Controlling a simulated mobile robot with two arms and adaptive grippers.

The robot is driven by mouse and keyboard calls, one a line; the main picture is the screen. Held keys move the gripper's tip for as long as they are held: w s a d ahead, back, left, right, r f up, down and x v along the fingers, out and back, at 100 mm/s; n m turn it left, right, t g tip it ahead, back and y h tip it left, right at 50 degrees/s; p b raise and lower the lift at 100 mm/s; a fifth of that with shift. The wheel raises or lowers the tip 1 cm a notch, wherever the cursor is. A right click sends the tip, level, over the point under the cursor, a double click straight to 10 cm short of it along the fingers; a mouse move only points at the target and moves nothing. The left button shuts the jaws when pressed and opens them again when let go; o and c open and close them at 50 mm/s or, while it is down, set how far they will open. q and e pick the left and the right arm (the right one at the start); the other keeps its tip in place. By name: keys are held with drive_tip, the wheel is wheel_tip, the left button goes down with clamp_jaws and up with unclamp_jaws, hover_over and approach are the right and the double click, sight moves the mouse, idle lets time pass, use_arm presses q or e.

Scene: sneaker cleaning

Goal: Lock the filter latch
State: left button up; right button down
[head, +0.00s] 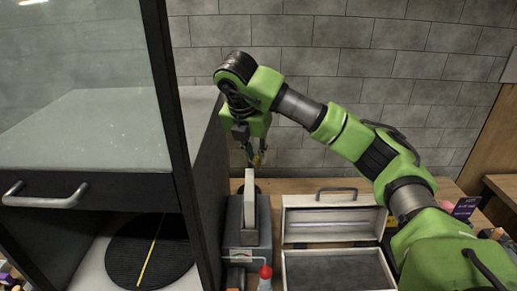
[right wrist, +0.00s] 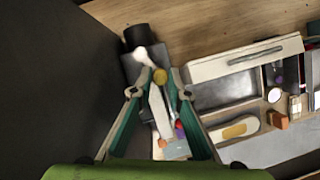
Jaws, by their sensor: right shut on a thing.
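A grey box-shaped unit (head: 233,240) stands beside the dark cabinet, with a pale upright piece (head: 249,190) on top. I cannot tell for sure which part is the filter latch; this piece may belong to it. My right gripper (head: 255,158) reaches down from above to its top end. In the right wrist view the fingers (right wrist: 159,94) stand on both sides of the pale piece (right wrist: 157,112), closed on it as far as I can tell. A yellow round knob (right wrist: 160,75) shows near the fingertips. The exact contact is hidden. My left gripper is out of view.
The dark glass-fronted cabinet (head: 90,190) rises close on the left. An open pale case (head: 335,199) lies to the right. A red-capped bottle (head: 265,272) stands in front of the unit. A tiled wall is behind.

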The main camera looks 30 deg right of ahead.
drive_tip(key=shift+a+m, duration=0.15)
drive_tip(key=shift+m, duration=0.15)
drive_tip(key=c, duration=2)
unclamp_jaws()
drive_tip(key=shift+o, duration=0.2)
drive_tip(key=v, duration=1.2)
drive_tip(key=shift+w, duration=0.2)
